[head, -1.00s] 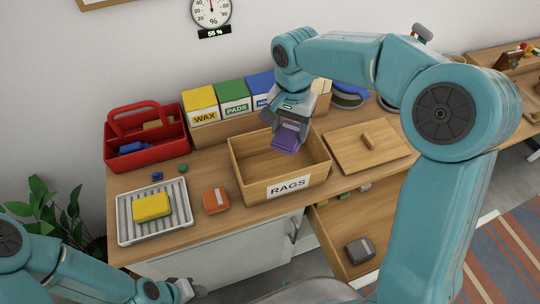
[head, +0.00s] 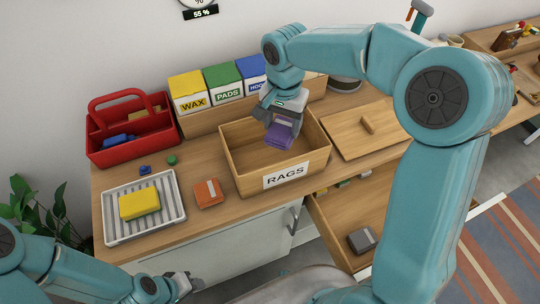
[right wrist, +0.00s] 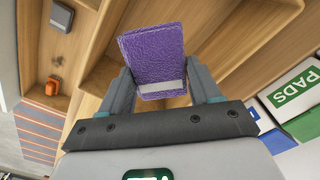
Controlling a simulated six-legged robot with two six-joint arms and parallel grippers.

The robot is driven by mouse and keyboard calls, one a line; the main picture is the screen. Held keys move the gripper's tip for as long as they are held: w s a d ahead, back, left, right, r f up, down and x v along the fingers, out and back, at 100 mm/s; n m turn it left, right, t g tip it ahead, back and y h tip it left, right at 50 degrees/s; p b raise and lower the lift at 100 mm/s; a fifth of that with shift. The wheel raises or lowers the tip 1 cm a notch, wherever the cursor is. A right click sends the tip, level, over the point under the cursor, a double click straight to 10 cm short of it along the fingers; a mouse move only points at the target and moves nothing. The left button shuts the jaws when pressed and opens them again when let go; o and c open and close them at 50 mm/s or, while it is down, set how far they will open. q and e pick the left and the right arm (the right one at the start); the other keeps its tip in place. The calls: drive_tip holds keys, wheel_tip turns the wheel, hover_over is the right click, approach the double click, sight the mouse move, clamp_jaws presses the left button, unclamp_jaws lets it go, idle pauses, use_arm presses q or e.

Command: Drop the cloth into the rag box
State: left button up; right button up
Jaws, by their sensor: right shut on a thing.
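The cloth (head: 280,136) is a folded purple piece with a pale band. My right gripper (head: 284,118) is shut on it and holds it over the opening of the rag box. In the right wrist view the cloth (right wrist: 152,55) sits between the two fingers (right wrist: 165,92). The rag box (head: 240,180) is an open wooden box with a white "RAGS" label on its front. Whether the cloth touches the inside of the box cannot be told. My left gripper (head: 185,286) is low at the bottom left, away from the box; its jaws are too small to read.
A red caddy (head: 135,150) stands left. A grey tray (head: 172,225) holds a yellow sponge (head: 140,204); an orange block (head: 208,193) lies beside it. Labelled boxes (head: 222,90) stand behind the rag box. A wooden lid (head: 350,140) lies right, above an open drawer (head: 335,225).

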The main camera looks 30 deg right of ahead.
drive_tip(key=shift+s+r, duration=0.1)
drive_tip(key=shift+s, duration=0.2)
drive_tip(key=o, duration=1.1)
drive_tip(key=shift+w, duration=0.25)
drive_tip(key=shift+s+r, duration=0.2)
wheel_tip(320, 180, up, 16)
drive_tip(key=shift+w+f+p, duration=0.1)
drive_tip(key=shift+p, duration=0.55)
drive_tip(key=shift+w, duration=0.15)
